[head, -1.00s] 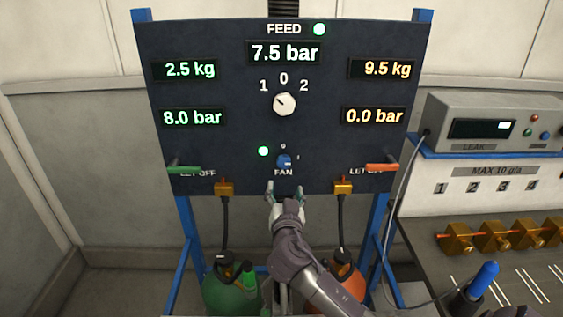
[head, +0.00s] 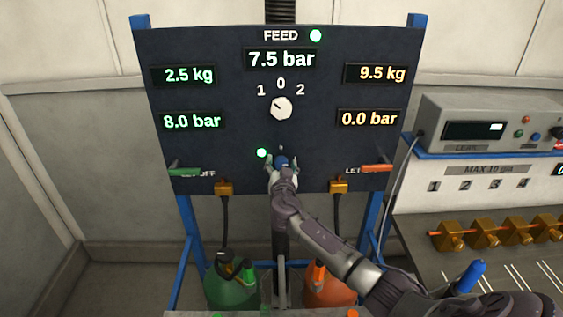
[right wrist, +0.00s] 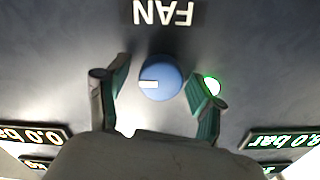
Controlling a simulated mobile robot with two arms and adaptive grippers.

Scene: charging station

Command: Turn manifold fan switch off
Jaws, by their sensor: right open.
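The fan switch is a round blue knob (head: 281,161) low in the middle of the dark panel (head: 225,145). In the right wrist view, which is upside down, the knob (right wrist: 160,78) shows a white mark pointing left, and the FAN label (right wrist: 168,13) is above it. My right gripper (head: 282,168) is open at the knob. In the right wrist view its two green-padded fingers (right wrist: 158,90) stand on either side of the knob with gaps visible. A green light (head: 261,153) beside the knob is lit. My left gripper is not in view.
A white feed dial (head: 281,108) sits above. A green let-off handle (head: 184,172) is at the left, an orange one (head: 376,168) at the right. Brass fittings (head: 338,187) with hoses hang below. A bench with a grey leak tester (head: 480,125) stands at the right.

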